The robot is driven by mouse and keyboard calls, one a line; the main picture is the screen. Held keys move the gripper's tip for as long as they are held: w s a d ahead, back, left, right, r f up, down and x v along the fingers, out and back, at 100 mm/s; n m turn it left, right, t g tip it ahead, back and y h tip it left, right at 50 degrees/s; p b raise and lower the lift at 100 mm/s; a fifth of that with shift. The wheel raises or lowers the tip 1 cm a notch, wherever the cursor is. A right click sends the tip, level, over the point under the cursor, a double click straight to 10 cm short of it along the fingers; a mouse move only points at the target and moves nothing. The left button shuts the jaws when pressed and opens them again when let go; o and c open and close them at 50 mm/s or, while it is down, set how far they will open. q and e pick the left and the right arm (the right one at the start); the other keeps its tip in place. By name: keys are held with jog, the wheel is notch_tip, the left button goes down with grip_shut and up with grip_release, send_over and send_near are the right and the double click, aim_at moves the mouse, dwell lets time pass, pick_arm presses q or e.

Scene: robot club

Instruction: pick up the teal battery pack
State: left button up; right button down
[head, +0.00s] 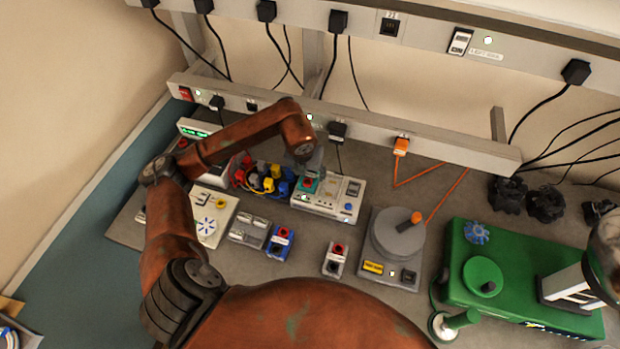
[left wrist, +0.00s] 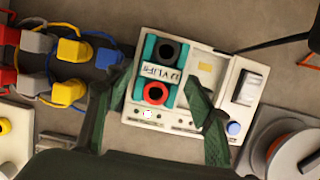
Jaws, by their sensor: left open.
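The teal battery pack (head: 309,185) sits in the left part of a light grey charger unit (head: 345,193) on the bench. In the left wrist view the battery pack (left wrist: 161,72) shows a black round terminal, a white label and a red round terminal; the charger (left wrist: 222,87) extends to its right. My left gripper (head: 309,171) is over the pack, its arm reaching in from the left. In the left wrist view the left gripper (left wrist: 157,88) is open, one finger on each side of the pack; contact cannot be told.
Left of the charger are coloured plugs and cables (head: 262,180). Nearer are a blue pack (head: 280,243), a pale pack (head: 335,260) and a grey turntable device (head: 398,240). A green machine (head: 520,270) stands right. A socket rail (head: 370,130) runs behind.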

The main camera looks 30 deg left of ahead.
pick_arm(q)
jog(key=shift+x, duration=1.35)
jog(key=shift+c, duration=0.3)
jog(key=c, duration=1.2)
